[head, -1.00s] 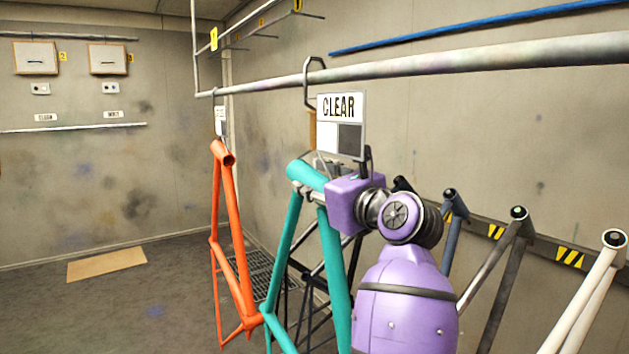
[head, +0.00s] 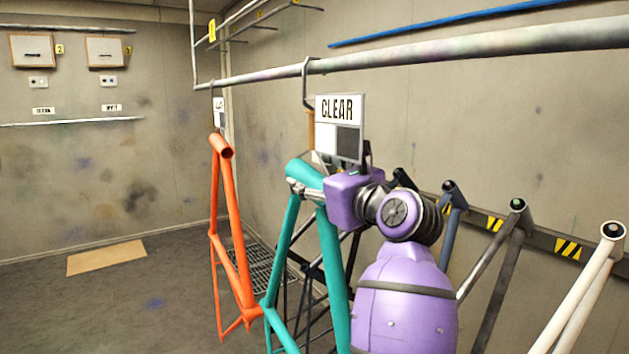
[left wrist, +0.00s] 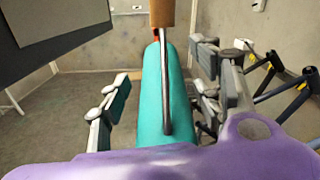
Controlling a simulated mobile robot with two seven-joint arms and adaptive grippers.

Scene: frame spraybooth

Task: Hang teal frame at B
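The teal frame (head: 333,270) hangs upright in the middle of the head view, under a metal hook (head: 306,84) on the overhead rail. In the left wrist view its teal tube (left wrist: 165,95) runs away from me, and the hook's rod (left wrist: 165,85) comes down to it from a wooden piece. My left gripper (head: 306,188) is at the top of the teal frame. In the left wrist view its two fingers stand either side of the tube with visible gaps, so it looks open. A CLEAR sign (head: 338,108) hides part of the hook. My right gripper is out of view.
An orange frame (head: 231,230) hangs left of the teal one on the rail (head: 430,60). Dark, grey and white frames (head: 590,290) stand along the right wall. Grey floor with a cardboard sheet (head: 107,257) lies open at left.

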